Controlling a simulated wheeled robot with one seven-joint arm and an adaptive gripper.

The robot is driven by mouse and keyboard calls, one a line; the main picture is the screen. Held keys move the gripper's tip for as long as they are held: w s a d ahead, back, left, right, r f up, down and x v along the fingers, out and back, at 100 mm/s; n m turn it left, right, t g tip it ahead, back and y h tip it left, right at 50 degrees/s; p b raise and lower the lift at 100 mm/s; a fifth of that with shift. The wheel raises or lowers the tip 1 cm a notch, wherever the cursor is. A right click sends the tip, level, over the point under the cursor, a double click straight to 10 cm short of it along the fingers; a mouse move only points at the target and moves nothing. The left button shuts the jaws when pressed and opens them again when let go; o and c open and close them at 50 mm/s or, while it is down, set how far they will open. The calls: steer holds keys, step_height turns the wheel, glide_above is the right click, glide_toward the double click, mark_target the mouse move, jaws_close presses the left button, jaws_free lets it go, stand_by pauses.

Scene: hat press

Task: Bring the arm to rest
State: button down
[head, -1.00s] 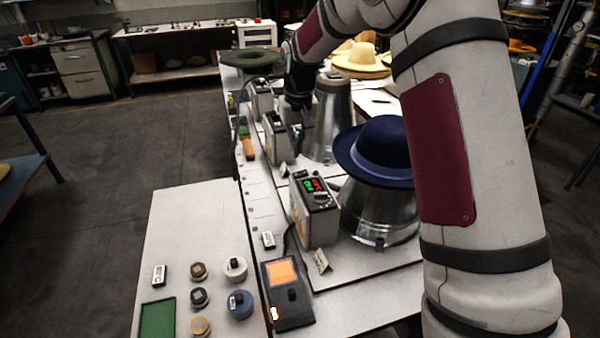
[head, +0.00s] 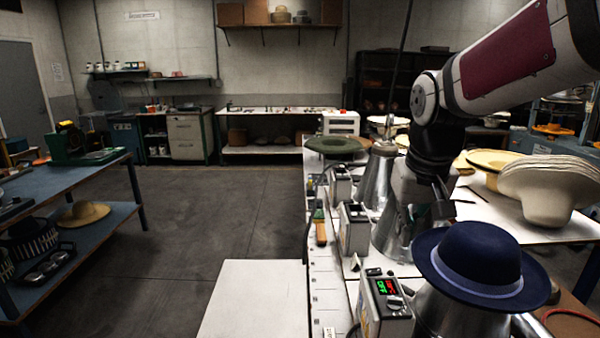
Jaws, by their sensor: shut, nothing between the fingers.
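My arm reaches in from the upper right and bends down at a dark joint over the bench. My gripper (head: 418,212) points down beside the middle metal cone (head: 388,238), in front of the rear presses. It is shut and empty, small and dark in the picture, and partly hard to make out. I cannot tell whether it touches the cone. The navy hat (head: 480,262) sits on the nearest metal cone (head: 450,315), to the right of and nearer than the gripper.
A control box (head: 385,305) with red and green digits stands beside the navy hat. Another box (head: 354,228) and a brush (head: 320,225) are further back. A green hat (head: 333,145) is at the far end. Pale hats (head: 548,185) lie on the right table.

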steer(key=s+t, duration=0.1)
steer(key=s, duration=2)
steer(key=shift+s+t, duration=0.2)
steer(key=shift+t, duration=0.2)
